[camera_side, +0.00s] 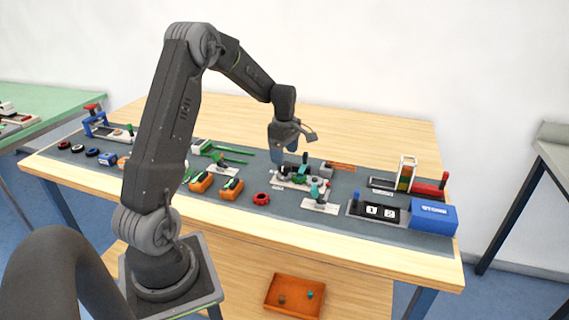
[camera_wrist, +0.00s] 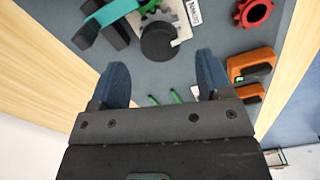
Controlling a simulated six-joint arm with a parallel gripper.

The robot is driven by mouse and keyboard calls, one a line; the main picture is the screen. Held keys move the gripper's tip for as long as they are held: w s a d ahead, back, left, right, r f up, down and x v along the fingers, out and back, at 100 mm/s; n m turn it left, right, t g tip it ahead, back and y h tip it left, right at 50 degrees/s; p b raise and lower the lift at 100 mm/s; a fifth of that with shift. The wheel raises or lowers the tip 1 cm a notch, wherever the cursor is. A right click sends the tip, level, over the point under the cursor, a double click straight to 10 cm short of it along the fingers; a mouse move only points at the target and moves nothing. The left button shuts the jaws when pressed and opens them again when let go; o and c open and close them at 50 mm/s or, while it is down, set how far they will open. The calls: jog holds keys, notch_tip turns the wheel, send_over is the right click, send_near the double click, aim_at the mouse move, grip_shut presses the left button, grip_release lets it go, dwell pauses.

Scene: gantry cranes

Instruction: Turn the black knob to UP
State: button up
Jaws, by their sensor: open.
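A round black knob (camera_wrist: 158,42) shows in the wrist view, beside a grey and green geared part on a pale plate. I cannot read which way it is set. In the side view the pale plate with green gears (camera_side: 300,179) lies on the mat near the middle of the bench, and the knob is too small to make out surely. My gripper (camera_side: 284,154) hangs above the back left of that plate, pointing down. In the wrist view my gripper (camera_wrist: 162,75) is open and empty, its blue fingers apart, with the knob just beyond the fingertips and between their lines.
A teal lever part (camera_wrist: 110,12) is left of the knob in the wrist view. A red ring (camera_side: 261,198), orange blocks (camera_side: 231,188), green forks (camera_side: 228,153) and a blue box (camera_side: 433,216) stand around on the grey mat. An orange tray (camera_side: 294,293) sits below the bench.

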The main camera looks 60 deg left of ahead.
aim_at(285, 164)
jog(key=shift+f, duration=2.1)
jog(key=shift+c, duration=0.2)
jog(key=c, duration=0.9)
